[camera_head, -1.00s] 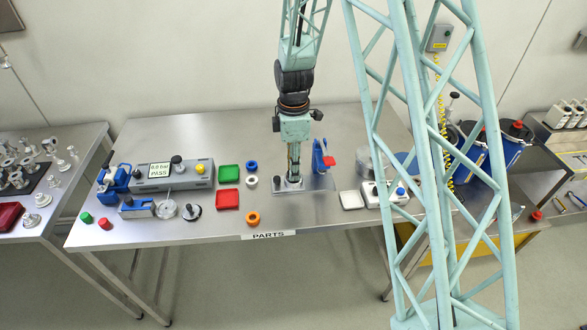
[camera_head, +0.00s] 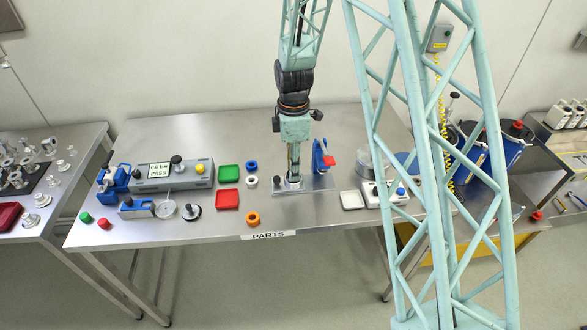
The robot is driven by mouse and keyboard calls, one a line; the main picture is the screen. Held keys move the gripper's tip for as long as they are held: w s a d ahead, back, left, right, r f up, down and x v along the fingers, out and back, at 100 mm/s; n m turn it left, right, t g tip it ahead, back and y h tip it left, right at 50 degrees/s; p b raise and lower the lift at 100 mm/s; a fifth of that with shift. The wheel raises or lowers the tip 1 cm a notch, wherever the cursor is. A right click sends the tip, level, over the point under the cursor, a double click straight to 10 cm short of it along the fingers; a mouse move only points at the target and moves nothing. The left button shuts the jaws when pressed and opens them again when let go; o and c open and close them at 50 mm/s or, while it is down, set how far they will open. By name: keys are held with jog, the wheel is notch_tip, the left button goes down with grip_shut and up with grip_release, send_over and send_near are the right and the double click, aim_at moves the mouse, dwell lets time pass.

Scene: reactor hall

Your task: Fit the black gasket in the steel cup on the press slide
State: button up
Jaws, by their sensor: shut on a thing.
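My gripper (camera_head: 294,178) points straight down over the grey press slide plate (camera_head: 320,184), in the middle of the table. It is shut, with its fingertips right at the small steel cup (camera_head: 294,185). The black gasket is not seen lying loose on the table. What the fingers hold is too small and hidden to make out, and I cannot tell whether it touches the cup or sits in it. A blue clamp with a red handle (camera_head: 321,154) stands just right of the gripper on the plate.
Blue (camera_head: 252,165), white and orange (camera_head: 253,219) rings lie left of the plate, beside green and red trays (camera_head: 228,200). A grey gauge box (camera_head: 172,176) stands further left. A white dish (camera_head: 352,200) and a scale lie to the right. The table front is mostly clear.

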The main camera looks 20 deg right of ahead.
jog(key=shift+f+b, duration=0.35)
jog(key=shift+f, duration=0.1)
dwell(1.0)
jog(key=o, duration=0.8)
jog(key=shift+o, duration=0.4)
jog(key=o, duration=0.4)
jog(key=shift+r, duration=0.1)
notch_tip(320, 180, up, 7)
jog(key=p, duration=0.3)
dwell(0.8)
